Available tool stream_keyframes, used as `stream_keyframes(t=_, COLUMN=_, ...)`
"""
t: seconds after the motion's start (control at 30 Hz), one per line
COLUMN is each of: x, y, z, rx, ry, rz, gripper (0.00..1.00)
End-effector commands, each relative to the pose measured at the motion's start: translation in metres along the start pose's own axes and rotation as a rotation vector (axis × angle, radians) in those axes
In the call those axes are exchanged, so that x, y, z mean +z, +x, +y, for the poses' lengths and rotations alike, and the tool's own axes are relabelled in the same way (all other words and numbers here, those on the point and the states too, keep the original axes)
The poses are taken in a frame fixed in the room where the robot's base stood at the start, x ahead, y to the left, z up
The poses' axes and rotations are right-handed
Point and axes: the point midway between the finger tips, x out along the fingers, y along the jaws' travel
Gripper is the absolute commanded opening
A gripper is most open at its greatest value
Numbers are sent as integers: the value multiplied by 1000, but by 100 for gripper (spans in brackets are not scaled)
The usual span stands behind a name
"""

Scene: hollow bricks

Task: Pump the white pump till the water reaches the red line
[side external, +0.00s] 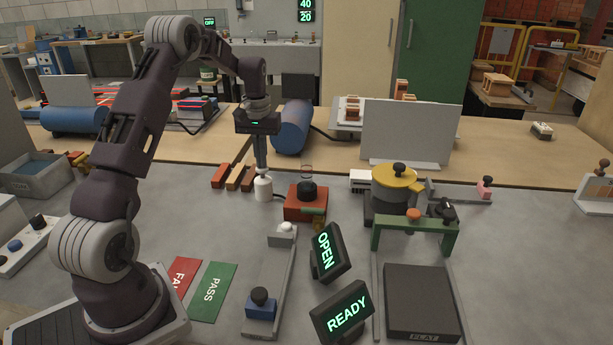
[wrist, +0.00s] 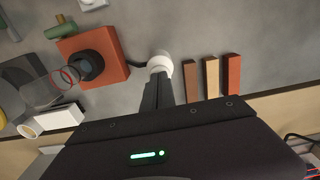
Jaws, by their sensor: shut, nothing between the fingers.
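The white pump (side external: 263,190) stands upright on the grey table, left of a red-orange block (side external: 304,207) with a black round part on top. In the wrist view the pump's white top (wrist: 160,62) shows just beyond the fingertips. My gripper (side external: 261,168) is shut and points down directly over the pump, its tips at or touching the top; I cannot tell if they press it. It also shows in the wrist view (wrist: 158,80). A clear tube (wrist: 42,92) with a red ring, seemingly the red line (wrist: 70,76), rises by the black part. I cannot make out a water level.
Brown, tan and red bars (side external: 233,178) lie close left of the pump. A yellow-topped pot (side external: 398,178) and a green frame (side external: 415,224) stand to the right. Lit OPEN (side external: 326,252) and READY (side external: 342,314) signs stand in front. A dark cable runs from pump to block.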

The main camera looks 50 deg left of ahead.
Motion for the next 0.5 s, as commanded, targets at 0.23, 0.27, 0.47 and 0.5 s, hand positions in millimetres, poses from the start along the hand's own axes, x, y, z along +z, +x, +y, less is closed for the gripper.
stream_keyframes(t=0.23, x=0, y=5, z=0, rx=0, ry=0, rz=0, gripper=0)
stream_keyframes(t=0.27, x=0, y=3, z=0, rx=0, ry=0, rz=0, gripper=0)
stream_keyframes(t=0.47, x=0, y=-21, z=0, rx=0, ry=-1, rz=1, gripper=0)
stream_keyframes(t=0.5, x=0, y=-26, z=0, rx=0, ry=-1, rz=2, gripper=0)
